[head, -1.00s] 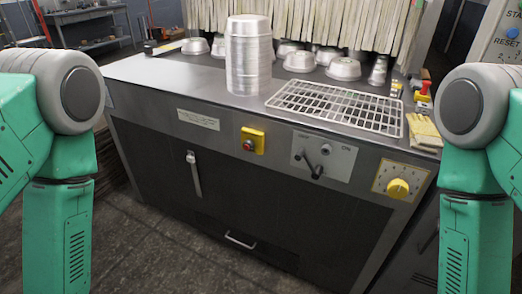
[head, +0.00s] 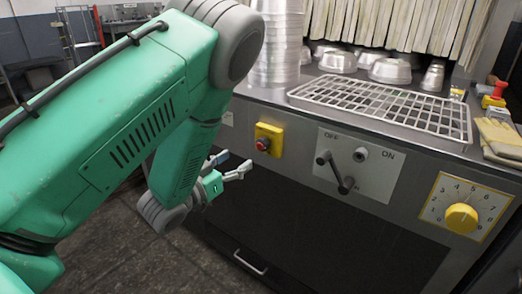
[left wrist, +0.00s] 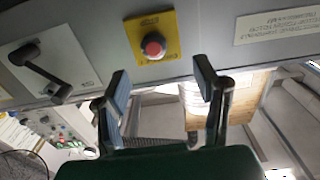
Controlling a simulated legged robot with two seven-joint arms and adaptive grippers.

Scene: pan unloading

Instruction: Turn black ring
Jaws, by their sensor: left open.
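A black crank-shaped handle (head: 334,172) sits on a light OFF/ON plate (head: 375,179) on the machine front. No plain black ring stands out. The handle also shows at the left of the left wrist view (left wrist: 40,66). My left gripper (head: 238,162) is open and empty in front of the machine, left of the handle and below the red button (head: 262,144). Its spread fingers (left wrist: 162,78) show in the left wrist view with the red button (left wrist: 153,47) beyond them. My right gripper is out of view.
A yellow numbered dial (head: 461,217) is at the right of the front. A wire rack (head: 385,104), metal pans (head: 390,70) and a pan stack (head: 278,50) are on the counter. A drawer handle (head: 250,262) sits low on the front.

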